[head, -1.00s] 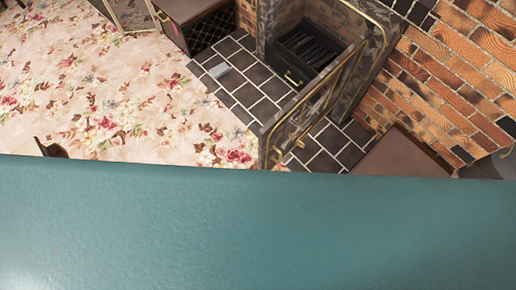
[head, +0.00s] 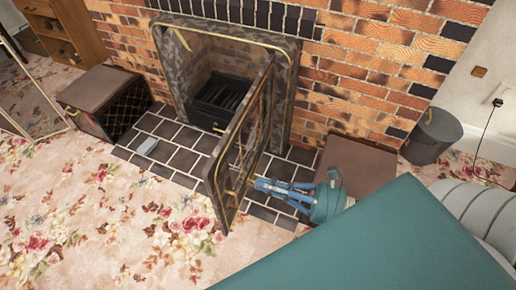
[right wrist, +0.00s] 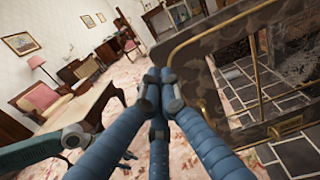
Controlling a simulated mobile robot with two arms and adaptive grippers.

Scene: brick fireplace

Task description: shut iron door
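The iron door (head: 235,148) of the fireplace stands open. It is a dark panel with a brass-coloured frame, swung out from the right side of the fireplace opening (head: 222,85) over the tiled hearth. In the right wrist view the door (right wrist: 195,62) fills the right side, with a brass rail along it. My right gripper (head: 258,184) is beside the door's right face, very near its free edge; I cannot tell if it touches. In the right wrist view its blue fingers (right wrist: 155,78) meet at the tips with nothing visible between them.
A brown-topped box (head: 355,168) stands right of the hearth, close to my right gripper. A similar box (head: 103,95) stands left. A grey bucket (head: 432,135) is by the brick wall. The floral carpet (head: 110,220) in front of the door is open.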

